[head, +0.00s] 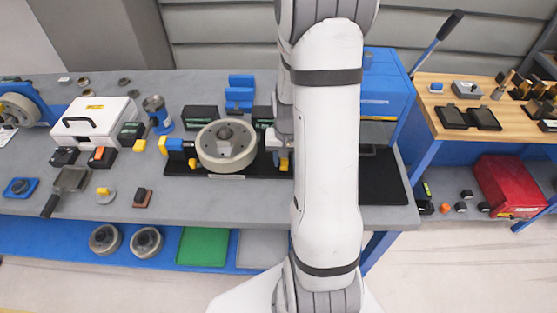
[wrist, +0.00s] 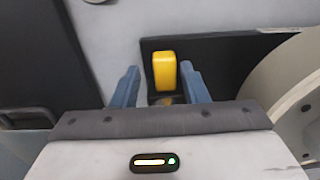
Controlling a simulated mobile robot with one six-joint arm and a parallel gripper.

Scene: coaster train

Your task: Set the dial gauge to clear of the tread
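My gripper (wrist: 161,84) shows in the wrist view with its two blue fingers apart, one on each side of a yellow block-shaped handle (wrist: 164,72). A gap shows on the left of the handle; contact on the right is unclear. In the head view the yellow handle (head: 284,163) is at the right of the wheel, partly behind my arm. The pale wheel (head: 226,147) with its tread lies on a black fixture; its edge also shows at the right of the wrist view (wrist: 285,85). The dial gauge's face and tip cannot be made out.
The grey bench (head: 235,198) carries a white case (head: 95,118), a blue cylinder (head: 157,113) and small tools on the left. A blue press-like box (head: 385,95) stands right of my arm. A wooden-topped bench (head: 490,130) is further right. The bench front is mostly clear.

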